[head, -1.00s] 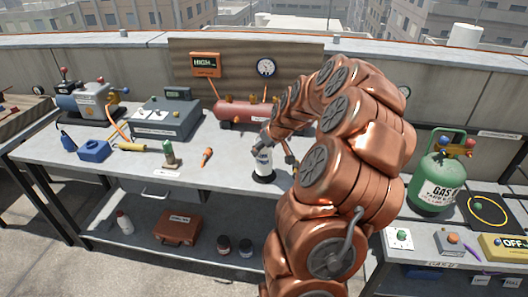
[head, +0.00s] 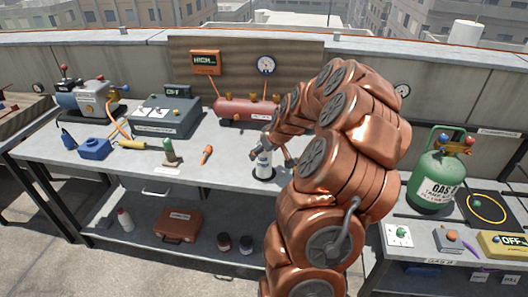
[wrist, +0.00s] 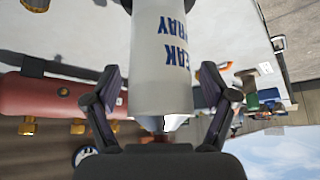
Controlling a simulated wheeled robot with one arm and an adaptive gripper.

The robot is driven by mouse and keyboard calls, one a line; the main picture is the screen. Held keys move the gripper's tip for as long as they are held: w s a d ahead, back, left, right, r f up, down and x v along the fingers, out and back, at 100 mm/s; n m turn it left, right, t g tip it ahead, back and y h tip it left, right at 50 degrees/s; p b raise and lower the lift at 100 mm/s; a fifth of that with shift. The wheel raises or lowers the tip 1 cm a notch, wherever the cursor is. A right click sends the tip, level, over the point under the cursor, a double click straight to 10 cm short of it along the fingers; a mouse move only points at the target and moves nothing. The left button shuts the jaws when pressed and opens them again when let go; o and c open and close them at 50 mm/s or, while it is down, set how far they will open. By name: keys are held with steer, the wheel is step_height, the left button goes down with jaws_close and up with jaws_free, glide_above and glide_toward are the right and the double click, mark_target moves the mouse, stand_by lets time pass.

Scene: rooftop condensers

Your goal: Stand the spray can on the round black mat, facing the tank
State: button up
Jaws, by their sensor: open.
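The white spray can (head: 264,164) with dark blue lettering stands upright on the round black mat (head: 264,176), in front of the red tank (head: 247,111). In the wrist view the can (wrist: 162,60) is between the fingers of my gripper (wrist: 158,85), with the words LEAK SPRAY partly in sight. My gripper (head: 266,143) is open around the upper part of the can. The red tank also shows at the left of the wrist view (wrist: 55,97). My arm hides part of the bench right of the can.
A grey box (head: 165,117), a blue block (head: 94,149), a green-tipped item (head: 169,153) and an orange tool (head: 206,155) lie left of the can. A gauge board (head: 245,62) stands behind. A green gas cylinder (head: 436,178) is at right. Bare bench lies left of the mat.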

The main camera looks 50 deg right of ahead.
steer(key=b+v, duration=0.2)
steer(key=v, duration=1)
stand_by(0.3)
steer(key=s+a+n+g+y, duration=0.2)
steer(key=a+g, duration=0.1)
steer(key=a, duration=1.9)
steer(key=s+a+f+g, duration=0.2)
steer(key=s+a, duration=0.5)
steer(key=s, duration=0.4)
steer(key=s+a+f+g, duration=0.1)
steer(key=s+a+g, duration=0.2)
steer(key=s+a, duration=0.4)
steer(key=s, duration=0.4)
steer(key=shift+a+f+h, duration=0.15)
steer(key=shift+f+h, duration=0.2)
steer(key=shift+h, duration=0.05)
